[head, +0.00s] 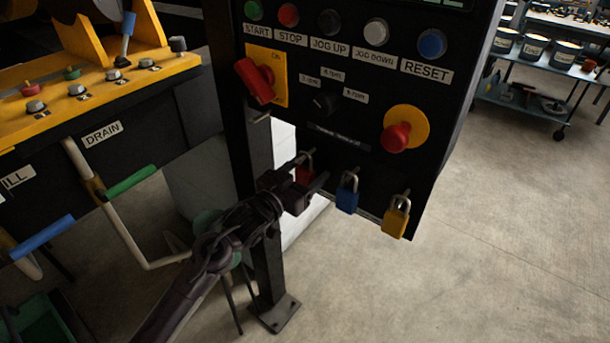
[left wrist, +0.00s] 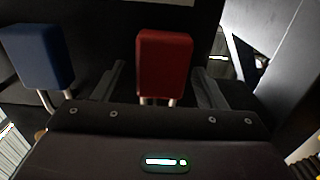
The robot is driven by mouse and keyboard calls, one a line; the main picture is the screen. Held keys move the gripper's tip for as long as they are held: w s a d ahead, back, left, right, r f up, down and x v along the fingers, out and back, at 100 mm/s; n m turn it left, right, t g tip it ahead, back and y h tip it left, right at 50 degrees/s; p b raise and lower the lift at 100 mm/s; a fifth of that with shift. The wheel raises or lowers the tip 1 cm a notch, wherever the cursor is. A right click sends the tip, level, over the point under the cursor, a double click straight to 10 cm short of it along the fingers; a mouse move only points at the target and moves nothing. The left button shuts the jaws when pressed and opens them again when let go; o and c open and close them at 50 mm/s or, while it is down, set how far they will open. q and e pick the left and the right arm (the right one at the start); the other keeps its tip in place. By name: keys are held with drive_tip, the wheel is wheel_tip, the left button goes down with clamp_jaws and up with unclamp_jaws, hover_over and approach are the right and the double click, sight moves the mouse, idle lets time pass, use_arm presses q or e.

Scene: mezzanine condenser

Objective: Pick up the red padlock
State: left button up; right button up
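The red padlock (head: 306,175) hangs at the lower edge of the black control panel, left of a blue padlock (head: 347,194) and a yellow padlock (head: 396,216). My left gripper (head: 308,184) is at the red padlock and partly covers it in the head view. In the left wrist view the red padlock (left wrist: 164,64) sits between the two open fingers (left wrist: 160,88), with a gap on each side. The blue padlock (left wrist: 38,56) is outside the fingers on the left. My right gripper is not in view.
The control panel (head: 350,135) carries buttons, a red rotary switch (head: 262,80) and a red emergency knob (head: 397,136) above the padlocks. A dark post (head: 262,270) stands behind my left arm. Open floor (head: 480,250) lies to the right.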

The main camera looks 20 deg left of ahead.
use_arm(q)
drive_tip(key=c, duration=1.1)
drive_tip(key=shift+r+b, duration=0.35)
drive_tip(key=shift+r, duration=0.3)
drive_tip(key=b+v, duration=0.3)
drive_tip(key=v, duration=1.5)
drive_tip(key=shift+r, duration=0.15)
drive_tip(key=shift+r, duration=0.15)
